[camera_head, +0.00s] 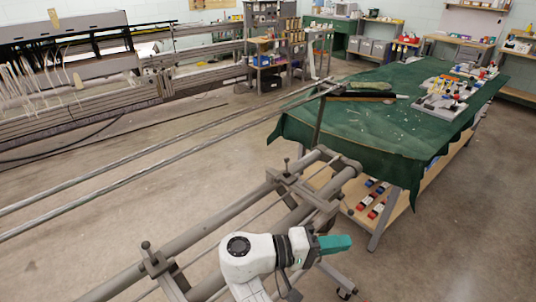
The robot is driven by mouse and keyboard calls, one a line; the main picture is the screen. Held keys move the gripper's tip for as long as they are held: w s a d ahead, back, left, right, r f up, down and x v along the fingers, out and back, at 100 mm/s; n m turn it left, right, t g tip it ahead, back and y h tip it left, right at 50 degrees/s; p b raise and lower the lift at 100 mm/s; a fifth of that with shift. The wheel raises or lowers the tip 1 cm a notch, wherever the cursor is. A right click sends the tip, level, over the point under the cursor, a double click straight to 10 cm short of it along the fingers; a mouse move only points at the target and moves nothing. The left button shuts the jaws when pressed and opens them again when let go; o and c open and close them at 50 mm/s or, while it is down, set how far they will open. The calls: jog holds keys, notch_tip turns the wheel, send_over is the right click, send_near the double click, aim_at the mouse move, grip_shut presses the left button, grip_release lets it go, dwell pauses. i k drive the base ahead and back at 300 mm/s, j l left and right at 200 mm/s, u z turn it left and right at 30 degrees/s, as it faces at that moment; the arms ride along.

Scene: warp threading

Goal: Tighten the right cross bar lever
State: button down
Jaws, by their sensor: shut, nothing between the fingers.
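Two thick grey rails run diagonally through the lower middle, joined by two cross bars with clamps. The right cross bar (296,188) lies near the rails' far end, with a small knobbed lever (287,161) standing up at its far side. My gripper (346,242) has teal fingers, pressed together and empty. It points right, in front of the near rail, below and to the right of the right cross bar, apart from the lever in the picture. The left cross bar (166,272) has a similar upright knob (146,246). How tight the lever is cannot be seen.
A table with a green cloth (300,122) stands behind the rails' far end, with tools on top and a lower wooden shelf (398,208). Long thin metal bars (150,172) cross on the left. A large loom frame (75,120) stands behind. The floor at lower right is mostly free.

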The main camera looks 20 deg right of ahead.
aim_at(287, 173)
jog(key=i+j, duration=0.25)
jog(key=i, duration=0.2)
jog(key=i+j, duration=0.25)
jog(key=i, duration=0.2)
jog(key=i+j, duration=0.2)
jog(key=i, duration=0.2)
